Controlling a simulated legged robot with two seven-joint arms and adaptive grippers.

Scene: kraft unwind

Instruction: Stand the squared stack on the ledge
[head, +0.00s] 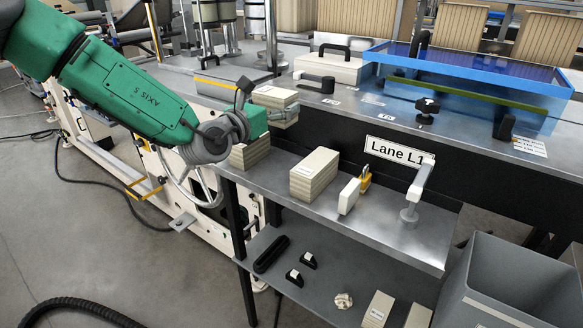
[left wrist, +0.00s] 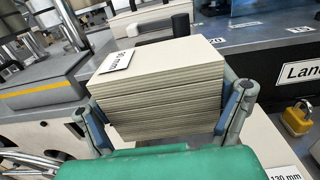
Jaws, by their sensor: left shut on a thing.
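My left gripper (head: 270,116) is shut on a squared stack (head: 275,96) of pale grey-beige boards. In the left wrist view the stack (left wrist: 160,90) sits between the two fingers, with even edges, lying flat, and a small white label ending in "mm" on top. It is held above the left end of the metal ledge (head: 385,232), near the bench edge. The ledge runs below the black "Lane L1" panel. A second stack (head: 252,154) stands on the ledge's left end, partly hidden by my gripper. A third stack (head: 314,174) stands to its right. My right gripper is not seen.
A white block (head: 349,196), a yellow padlock (head: 364,179) and a grey post with a white arm (head: 417,195) stand right of the third stack. A lower shelf (head: 325,290) holds small black parts. A grey bin (head: 510,280) stands at lower right.

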